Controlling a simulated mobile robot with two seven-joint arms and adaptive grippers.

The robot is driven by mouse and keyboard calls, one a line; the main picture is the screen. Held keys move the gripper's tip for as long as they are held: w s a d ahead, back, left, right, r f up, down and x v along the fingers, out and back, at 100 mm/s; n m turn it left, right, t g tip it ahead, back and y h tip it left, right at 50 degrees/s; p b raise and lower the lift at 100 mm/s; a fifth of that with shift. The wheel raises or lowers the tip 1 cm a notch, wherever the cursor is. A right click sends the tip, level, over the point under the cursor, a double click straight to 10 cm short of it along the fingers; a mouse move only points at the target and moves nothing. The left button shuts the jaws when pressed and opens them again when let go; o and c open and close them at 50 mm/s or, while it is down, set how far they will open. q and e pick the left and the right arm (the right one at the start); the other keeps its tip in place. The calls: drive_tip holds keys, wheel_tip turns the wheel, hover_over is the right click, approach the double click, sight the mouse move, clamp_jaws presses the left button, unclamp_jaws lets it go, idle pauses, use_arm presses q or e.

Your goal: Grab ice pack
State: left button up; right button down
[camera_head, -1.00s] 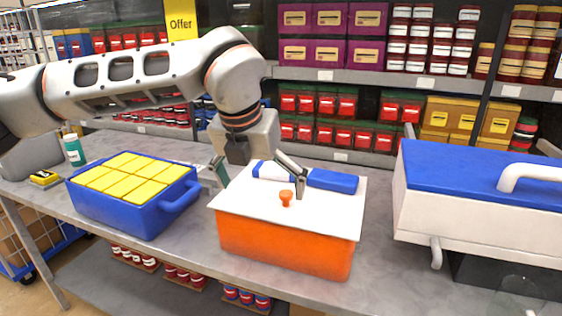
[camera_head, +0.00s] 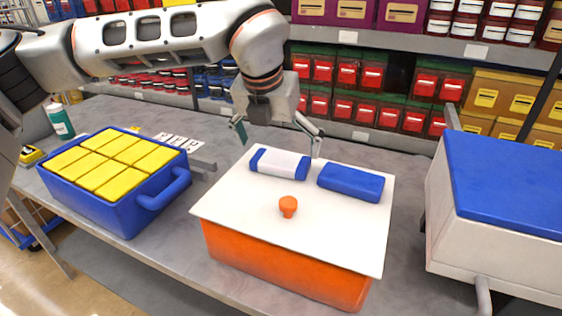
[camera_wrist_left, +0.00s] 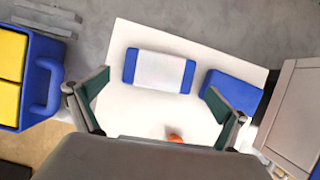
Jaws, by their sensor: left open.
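Two packs lie on the white lid (camera_head: 240,208) of an orange box (camera_head: 290,268). One is white with blue ends (camera_head: 281,163), at the back left of the lid. The other is all blue (camera_head: 350,182), to its right. I cannot tell which is the ice pack. My left gripper (camera_head: 279,140) is open and empty, just behind and above the white-and-blue pack. In the left wrist view, that pack (camera_wrist_left: 158,71) shows between the open fingers, and the blue pack (camera_wrist_left: 232,92) is partly behind the right finger. My right gripper is not in view.
An orange knob (camera_head: 288,206) stands on the lid. A blue crate (camera_head: 125,218) of yellow blocks stands to the left. A white cooler with a blue lid (camera_head: 505,180) stands to the right. Stocked shelves (camera_head: 400,45) are behind the table.

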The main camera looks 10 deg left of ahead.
sight(281, 158)
use_arm(q)
drive_tip(key=x, duration=0.4)
drive_tip(key=shift+w+f, duration=0.1)
drive_tip(key=shift+f, duration=0.15)
drive_tip(key=c, duration=1.2)
drive_tip(key=shift+o, duration=0.2)
drive_tip(key=shift+r, duration=0.15)
